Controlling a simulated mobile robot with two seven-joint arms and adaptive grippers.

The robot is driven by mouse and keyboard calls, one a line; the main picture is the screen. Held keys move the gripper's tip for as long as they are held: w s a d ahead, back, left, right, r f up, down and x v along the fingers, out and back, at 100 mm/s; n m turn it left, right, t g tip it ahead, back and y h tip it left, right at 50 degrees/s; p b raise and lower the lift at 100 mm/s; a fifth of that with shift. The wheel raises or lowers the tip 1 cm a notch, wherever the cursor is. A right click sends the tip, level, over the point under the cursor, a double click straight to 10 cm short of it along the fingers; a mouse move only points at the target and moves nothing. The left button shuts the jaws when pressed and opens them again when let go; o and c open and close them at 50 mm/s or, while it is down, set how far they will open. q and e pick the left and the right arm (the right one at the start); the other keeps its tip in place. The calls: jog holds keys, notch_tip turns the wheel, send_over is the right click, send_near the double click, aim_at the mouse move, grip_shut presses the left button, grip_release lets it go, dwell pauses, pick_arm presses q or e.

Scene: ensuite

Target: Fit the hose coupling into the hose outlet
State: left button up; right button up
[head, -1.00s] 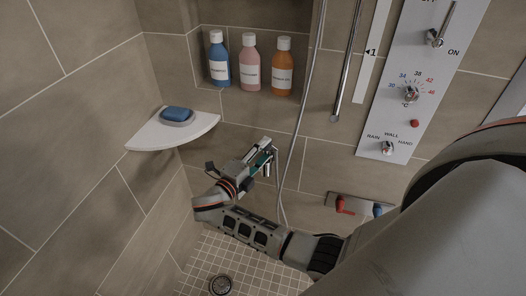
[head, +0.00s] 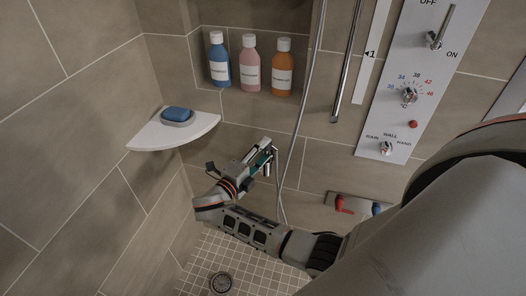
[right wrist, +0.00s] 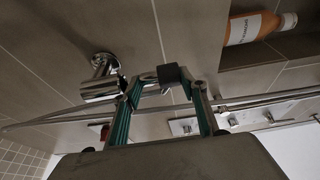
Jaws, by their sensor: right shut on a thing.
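My right gripper (head: 262,160) is low by the tiled shower wall, right of the corner shelf. In the right wrist view, its teal-lined fingers (right wrist: 164,88) are shut on the hose coupling (right wrist: 150,88), a chrome piece with a dark block beside it. The hose outlet (right wrist: 101,88) is a chrome fitting on a round wall flange, just left of the fingers. The coupling's end appears close to the outlet; I cannot tell whether they touch. In the head view the gripper hides most of both. My left gripper is out of view.
The shower hose (head: 301,110) hangs along the wall right of the gripper. A corner shelf (head: 150,138) with a blue soap is to the left. Several bottles stand in the niche above. A control panel (head: 408,75) and red and blue taps (head: 340,203) are to the right.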

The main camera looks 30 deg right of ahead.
jog(key=shift+p, duration=0.45)
jog(key=shift+f+b, duration=0.3)
jog(key=shift+f, duration=0.4)
dwell(0.9)
jog(key=shift+s+f, duration=0.15)
jog(key=shift+f, duration=0.35)
jog(key=shift+r, duration=0.15)
jog(key=shift+r+p, duration=0.3)
jog(key=shift+r, duration=3.5)
